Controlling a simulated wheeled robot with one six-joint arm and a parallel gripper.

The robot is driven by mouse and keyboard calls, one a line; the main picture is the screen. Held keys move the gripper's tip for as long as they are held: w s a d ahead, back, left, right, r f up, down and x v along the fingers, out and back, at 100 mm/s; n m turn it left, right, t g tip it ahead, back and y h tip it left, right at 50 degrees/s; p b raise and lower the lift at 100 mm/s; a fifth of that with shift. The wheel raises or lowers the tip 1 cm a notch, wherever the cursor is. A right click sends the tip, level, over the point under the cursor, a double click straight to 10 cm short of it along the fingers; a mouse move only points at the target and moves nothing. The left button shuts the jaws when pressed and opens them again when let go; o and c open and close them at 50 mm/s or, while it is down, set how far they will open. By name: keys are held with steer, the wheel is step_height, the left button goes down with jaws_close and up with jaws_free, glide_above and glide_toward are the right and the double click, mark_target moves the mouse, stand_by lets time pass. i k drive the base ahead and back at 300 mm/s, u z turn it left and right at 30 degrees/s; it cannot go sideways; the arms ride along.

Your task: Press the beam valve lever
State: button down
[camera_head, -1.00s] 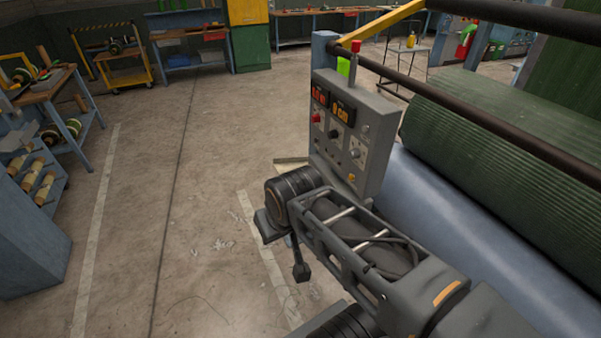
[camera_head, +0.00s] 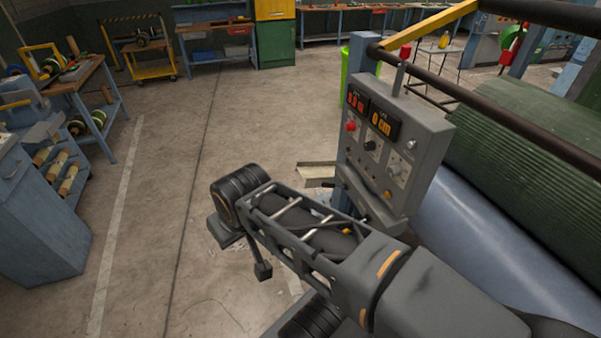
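A grey control box (camera_head: 425,125) stands right of centre, with lit red and orange displays (camera_head: 372,112), several knobs and a red button. An upright rod (camera_head: 399,78) with a red top (camera_head: 405,51) rises from its upper edge. I cannot tell whether this is the beam valve lever; no lever carries a readable label. My arm reaches from the bottom right to a ribbed black joint left of the box. Dark parts (camera_head: 262,269) hang below that joint, and I cannot make out gripper fingers there. The arm hides the ground below the box.
A large green turf roll (camera_head: 535,150) and a blue-grey roller (camera_head: 480,235) lie right of the box, below a dark bar (camera_head: 480,103). Blue workbenches (camera_head: 75,95) and a blue cabinet (camera_head: 40,225) line the left. The concrete floor (camera_head: 190,150) between is clear.

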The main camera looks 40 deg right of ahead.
mark_target(324, 185)
steer(key=i, duration=0.8)
steer(key=z, duration=1.05)
steer(key=i, duration=0.6)
steer(key=z, duration=0.65)
